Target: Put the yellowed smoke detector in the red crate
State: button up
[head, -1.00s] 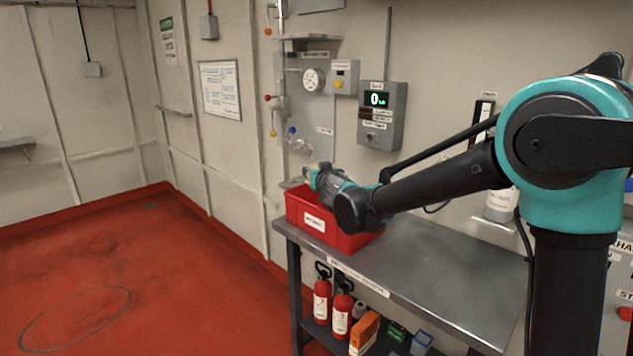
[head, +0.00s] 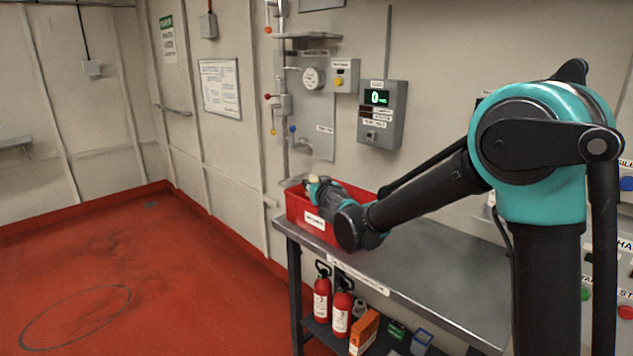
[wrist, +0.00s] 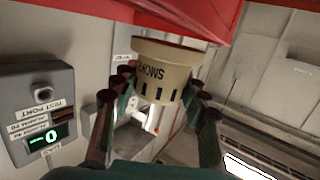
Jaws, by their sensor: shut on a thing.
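The yellowed smoke detector (wrist: 162,72) is a cream, round piece with dark slots and printed letters, and it sits between the fingers of my gripper (wrist: 160,95) in the wrist view. My gripper is shut on it. In the head view my gripper (head: 318,190) is at the left part of the red crate (head: 294,206), and only a pale bit of the detector (head: 313,178) shows. The red crate (wrist: 190,14) fills the top of the wrist view, close beyond the detector. I cannot tell whether the detector is below the crate's rim. My wrist hides part of the crate.
The crate stands at the left end of a steel bench (head: 430,260). A grey test port box (head: 382,115) and valve panel (head: 318,110) are on the wall behind. Fire extinguishers (head: 340,310) and an orange box (head: 364,332) are on the lower shelf. The bench right of the crate is clear.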

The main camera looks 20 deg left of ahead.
jog(key=o, duration=1.2)
jog(key=shift+r, duration=0.1)
